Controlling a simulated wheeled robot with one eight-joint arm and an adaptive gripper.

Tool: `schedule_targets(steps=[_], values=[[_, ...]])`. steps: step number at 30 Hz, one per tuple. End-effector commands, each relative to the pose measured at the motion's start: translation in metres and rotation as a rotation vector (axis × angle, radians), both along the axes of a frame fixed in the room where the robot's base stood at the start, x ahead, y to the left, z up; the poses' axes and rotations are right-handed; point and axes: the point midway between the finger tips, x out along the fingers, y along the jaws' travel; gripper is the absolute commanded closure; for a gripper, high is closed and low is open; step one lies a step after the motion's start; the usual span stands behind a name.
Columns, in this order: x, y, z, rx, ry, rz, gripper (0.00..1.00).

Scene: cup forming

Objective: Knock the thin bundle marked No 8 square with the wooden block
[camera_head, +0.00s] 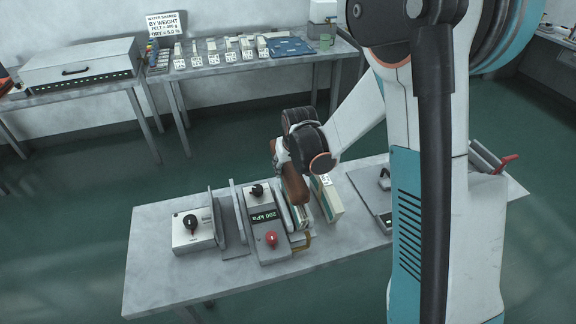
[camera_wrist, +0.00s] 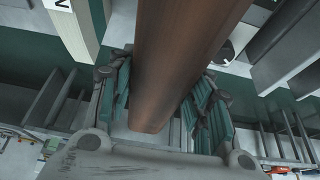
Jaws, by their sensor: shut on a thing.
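My gripper (camera_head: 284,156) is shut on the brown wooden block (camera_head: 293,186) above the near bench. In the wrist view the block (camera_wrist: 172,65) runs between the teal finger pads of my gripper (camera_wrist: 160,98). Below and beside the block, thin pale bundles (camera_head: 301,214) stand next to the pressure unit, partly hidden by the block. A thicker pale bundle (camera_head: 331,204) with a small tag stands just to their right. A pale bundle (camera_wrist: 72,22) with part of a dark letter shows at the wrist view's upper left. I cannot read a No 8 on any bundle.
A unit reading 200 kPa (camera_head: 264,222) with a red knob stands left of the bundles. Upright grey plates (camera_head: 238,212) and a control box (camera_head: 193,231) are farther left. A back bench (camera_head: 225,68) holds several tagged bundles. The near bench's front left is clear.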

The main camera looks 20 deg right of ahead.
Motion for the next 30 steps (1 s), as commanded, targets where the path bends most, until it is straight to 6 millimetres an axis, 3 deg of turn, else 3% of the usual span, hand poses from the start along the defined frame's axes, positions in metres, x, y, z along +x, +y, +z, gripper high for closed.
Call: schedule_targets(steps=[7, 18, 30], values=[[0.000, 0.000, 0.008, 0.000, 0.000, 0.000, 1.00], [0.000, 0.000, 0.037, 0.000, 0.000, 0.000, 1.00], [0.000, 0.000, 0.038, 0.000, 0.000, 0.000, 1.00]])
